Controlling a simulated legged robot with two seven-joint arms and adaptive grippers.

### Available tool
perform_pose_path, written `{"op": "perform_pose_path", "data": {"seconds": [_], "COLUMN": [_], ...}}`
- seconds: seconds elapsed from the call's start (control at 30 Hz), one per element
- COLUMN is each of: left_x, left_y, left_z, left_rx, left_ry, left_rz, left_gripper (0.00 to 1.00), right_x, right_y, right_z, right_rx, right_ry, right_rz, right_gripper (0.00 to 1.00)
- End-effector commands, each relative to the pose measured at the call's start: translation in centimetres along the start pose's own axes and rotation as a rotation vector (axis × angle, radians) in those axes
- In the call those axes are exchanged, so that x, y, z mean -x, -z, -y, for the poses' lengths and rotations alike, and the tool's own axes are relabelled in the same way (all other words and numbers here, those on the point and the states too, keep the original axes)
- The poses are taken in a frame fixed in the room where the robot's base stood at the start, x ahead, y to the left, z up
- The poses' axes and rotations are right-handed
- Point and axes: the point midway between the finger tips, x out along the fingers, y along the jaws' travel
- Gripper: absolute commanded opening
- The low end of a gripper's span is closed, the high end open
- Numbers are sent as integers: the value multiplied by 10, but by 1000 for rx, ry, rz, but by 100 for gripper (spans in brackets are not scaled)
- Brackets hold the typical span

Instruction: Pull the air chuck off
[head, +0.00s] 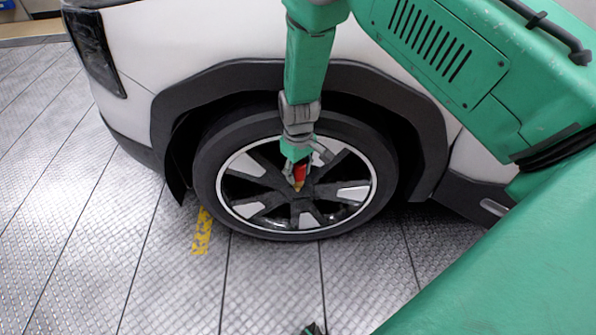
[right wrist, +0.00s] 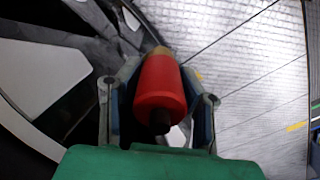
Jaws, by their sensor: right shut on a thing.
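The air chuck (head: 300,173) is a red cylinder with a brass-coloured tip, in front of the wheel (head: 229,198) in the head view. It fills the middle of the right wrist view (right wrist: 160,88), its brass end pointing away from me. My right gripper (head: 303,166) comes down from above and is shut on the chuck, with one finger on each side of the red body. The valve stem is hidden, so I cannot tell whether the chuck's tip still touches it. My left gripper cannot be made out.
The white car (head: 215,35) with its dark wheel arch (head: 200,92) stands close behind my right arm. A yellow floor marking (head: 202,232) lies left of the tyre. The metal-plate floor (head: 80,230) is clear at the left and front.

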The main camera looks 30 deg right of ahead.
Motion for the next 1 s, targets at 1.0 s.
{"op": "perform_pose_path", "data": {"seconds": [1.0], "left_x": [30], "left_y": [2], "left_z": [0], "left_rx": [0], "left_ry": [0], "left_rz": [0], "left_gripper": [70], "right_x": [32], "right_y": [0], "right_z": [-1], "right_rx": [0], "right_ry": [-1], "right_rz": [-1], "right_gripper": [14]}}
